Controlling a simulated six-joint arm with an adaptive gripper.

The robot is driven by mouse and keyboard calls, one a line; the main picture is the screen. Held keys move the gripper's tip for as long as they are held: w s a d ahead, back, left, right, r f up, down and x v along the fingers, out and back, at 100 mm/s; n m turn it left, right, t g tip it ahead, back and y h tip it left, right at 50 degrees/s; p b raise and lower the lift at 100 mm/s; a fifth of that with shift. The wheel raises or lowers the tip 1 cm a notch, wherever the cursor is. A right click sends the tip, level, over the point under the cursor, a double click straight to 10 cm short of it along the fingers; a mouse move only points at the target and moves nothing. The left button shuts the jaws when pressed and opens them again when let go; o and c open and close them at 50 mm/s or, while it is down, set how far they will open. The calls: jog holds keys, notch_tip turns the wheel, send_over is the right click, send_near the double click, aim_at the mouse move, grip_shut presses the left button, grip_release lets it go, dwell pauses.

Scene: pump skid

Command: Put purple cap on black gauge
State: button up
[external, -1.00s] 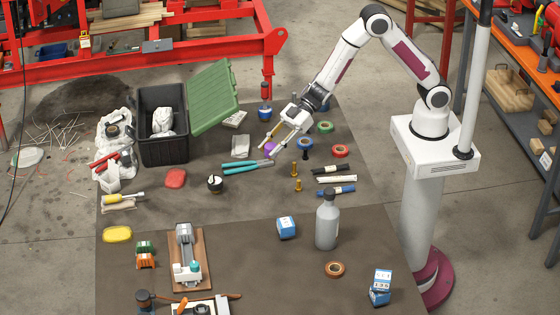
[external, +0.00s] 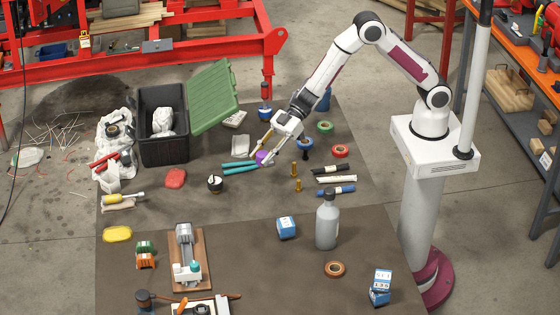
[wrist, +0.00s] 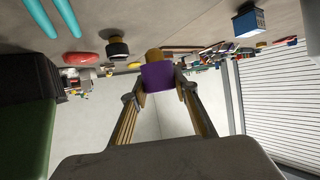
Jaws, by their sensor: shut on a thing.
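The purple cap (external: 263,157) is between the fingertips of my gripper (external: 264,154), near the teal-handled pliers. In the wrist view the purple cap (wrist: 158,77) fills the gap between both fingertips, and my gripper (wrist: 158,86) is shut on it. A tan rounded shape shows just behind the cap there. The black gauge (external: 215,183) stands on the mat to the left of and nearer the camera than my gripper, with nothing seen on it. A dark round thing in the wrist view, likely the black gauge (wrist: 118,47), is left of and beyond the cap.
The teal-handled pliers (external: 240,167) lie between my gripper and the gauge. A red pouch (external: 175,178) lies left of the gauge. Brass fittings (external: 294,168) stand to the right. A black bin (external: 163,150) with a green lid (external: 213,97) stands behind left.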

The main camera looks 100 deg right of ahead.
jog(key=w+a+r, duration=0.2)
jog(key=w, duration=0.8)
notch_tip(320, 180, up, 5)
jog(key=m+t+h, duration=0.1)
jog(key=m+h, duration=0.1)
send_over(215, 180)
jog(key=shift+f, duration=0.1)
jog(key=shift+f, duration=0.15)
jog(key=shift+f, duration=3)
jog(key=shift+d+f, duration=0.1)
jog(key=shift+f, duration=1.8)
jog(key=shift+f, duration=0.1)
